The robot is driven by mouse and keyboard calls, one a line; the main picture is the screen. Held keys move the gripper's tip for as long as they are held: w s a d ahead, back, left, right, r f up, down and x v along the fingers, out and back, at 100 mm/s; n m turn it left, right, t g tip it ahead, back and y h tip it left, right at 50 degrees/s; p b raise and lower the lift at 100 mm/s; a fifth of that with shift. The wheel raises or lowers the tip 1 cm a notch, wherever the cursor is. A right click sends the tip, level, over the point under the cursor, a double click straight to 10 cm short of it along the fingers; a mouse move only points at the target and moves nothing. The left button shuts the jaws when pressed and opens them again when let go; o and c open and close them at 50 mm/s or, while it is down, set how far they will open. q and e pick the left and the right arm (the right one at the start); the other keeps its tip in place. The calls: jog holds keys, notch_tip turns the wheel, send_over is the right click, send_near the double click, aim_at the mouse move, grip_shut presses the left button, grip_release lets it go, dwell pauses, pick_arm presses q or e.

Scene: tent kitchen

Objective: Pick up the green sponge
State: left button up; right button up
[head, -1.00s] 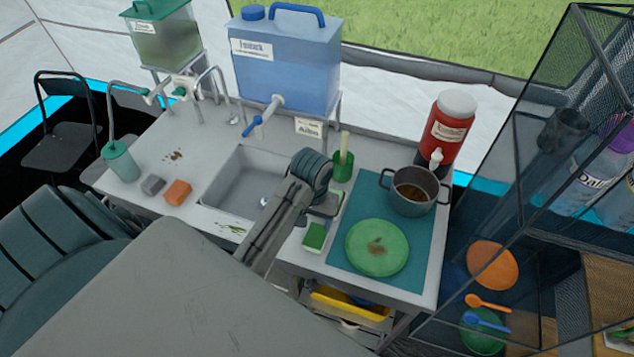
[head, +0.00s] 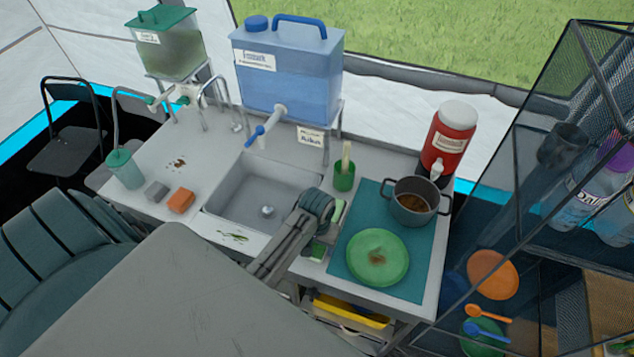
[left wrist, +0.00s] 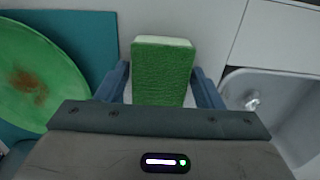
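The green sponge (head: 318,250) lies on the counter between the sink and the teal mat, partly hidden by my left gripper in the head view. In the left wrist view the sponge (left wrist: 162,72) shows a dark green face and a pale far edge. My left gripper (head: 320,232) is low over it. In the left wrist view its two blue-grey fingers (left wrist: 160,80) stand apart, one on each side of the sponge, with no clear grip on it. My right gripper is not in view.
The sink (head: 240,190) lies left of the sponge. A green plate (head: 377,257) and a pot (head: 412,205) stand on the teal mat (head: 345,270) to the right. A green cup (head: 344,178) is behind. An orange block (head: 181,201) and a grey block (head: 157,191) lie further left.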

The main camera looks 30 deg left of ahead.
pick_arm(q)
jog(key=c, duration=0.7)
jog(key=shift+c, duration=0.2)
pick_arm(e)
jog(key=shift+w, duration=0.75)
